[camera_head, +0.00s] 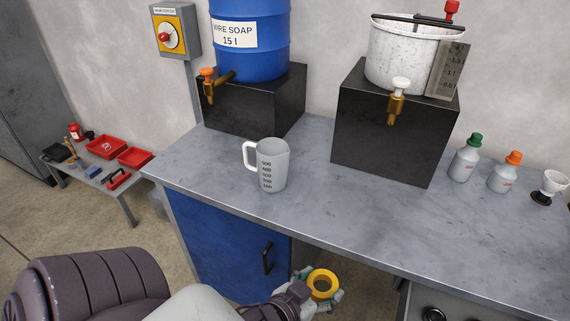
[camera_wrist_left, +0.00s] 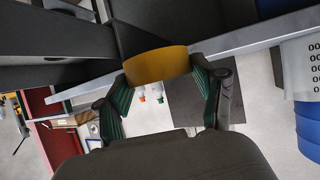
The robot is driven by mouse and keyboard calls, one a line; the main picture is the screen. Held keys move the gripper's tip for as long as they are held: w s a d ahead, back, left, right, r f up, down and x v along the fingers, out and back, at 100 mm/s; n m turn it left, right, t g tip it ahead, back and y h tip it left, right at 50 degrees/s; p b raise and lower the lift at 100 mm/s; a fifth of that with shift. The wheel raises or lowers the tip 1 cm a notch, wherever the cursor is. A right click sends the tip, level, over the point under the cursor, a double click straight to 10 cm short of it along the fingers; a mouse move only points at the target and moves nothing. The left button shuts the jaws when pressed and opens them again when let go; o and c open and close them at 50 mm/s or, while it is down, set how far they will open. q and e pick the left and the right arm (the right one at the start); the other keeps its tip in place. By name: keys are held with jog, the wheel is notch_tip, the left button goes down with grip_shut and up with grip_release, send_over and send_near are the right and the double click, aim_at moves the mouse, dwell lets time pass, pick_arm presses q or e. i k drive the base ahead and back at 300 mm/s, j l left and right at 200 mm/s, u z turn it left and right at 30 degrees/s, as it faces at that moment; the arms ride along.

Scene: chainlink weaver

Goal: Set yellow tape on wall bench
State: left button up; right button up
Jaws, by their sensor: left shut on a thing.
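The yellow tape (camera_head: 322,272) is a ring held in my left gripper (camera_head: 318,290). The gripper is low in front of the bench, beside the blue cabinet door and below the level of the bench top. In the left wrist view the tape (camera_wrist_left: 157,66) sits between the two green-padded fingers of my left gripper (camera_wrist_left: 161,76). The grey-topped bench (camera_head: 340,213) stands along the wall, and I cannot tell whether it or the low table is the one called wall bench. My right gripper is not in view.
A white measuring jug (camera_head: 273,168) stands near the bench's front edge. A blue drum (camera_head: 250,45) and a white pot (camera_head: 405,60) stand on black blocks behind. Two bottles (camera_head: 465,160) are at right. A low table (camera_head: 122,188) with red trays is at far left. Bench top right of the jug is clear.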

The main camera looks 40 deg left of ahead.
aim_at(502, 252)
jog(key=i+l+u, duration=0.1)
jog(key=l+u, duration=1.15)
jog(key=l, duration=0.25)
jog(key=k+l+u, duration=0.1)
jog(key=l+u, duration=0.3)
jog(key=l, duration=0.1)
